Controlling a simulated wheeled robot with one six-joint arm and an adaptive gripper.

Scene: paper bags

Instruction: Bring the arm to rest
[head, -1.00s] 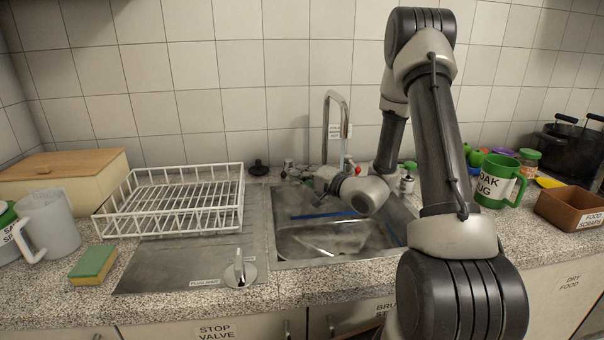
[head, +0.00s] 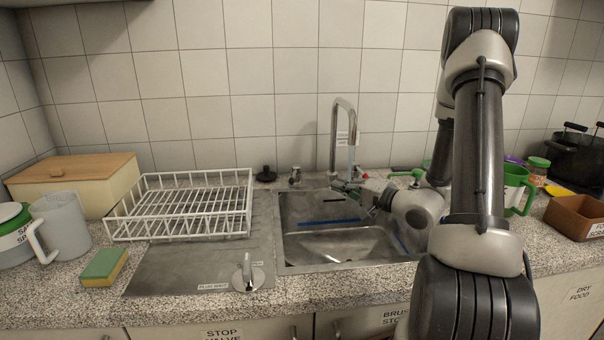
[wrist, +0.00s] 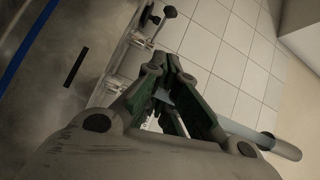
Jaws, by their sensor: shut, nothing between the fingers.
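My gripper (head: 372,209) is over the right part of the sink (head: 330,246), at the end of my bent arm, and points to the left. It is small and partly dark in the head view. In the wrist view my gripper (wrist: 163,68) shows its fingers with green inner faces drawn together, with nothing held between them. My arm stands tall on the right of the head view and hides part of the counter and the sink's right edge.
The tap (head: 341,130) rises behind the sink, close to my gripper. A white dish rack (head: 183,207) stands left of the sink. A green mug (head: 517,190) and a brown food scraps box (head: 573,216) are to the right. A sponge (head: 104,267) lies front left.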

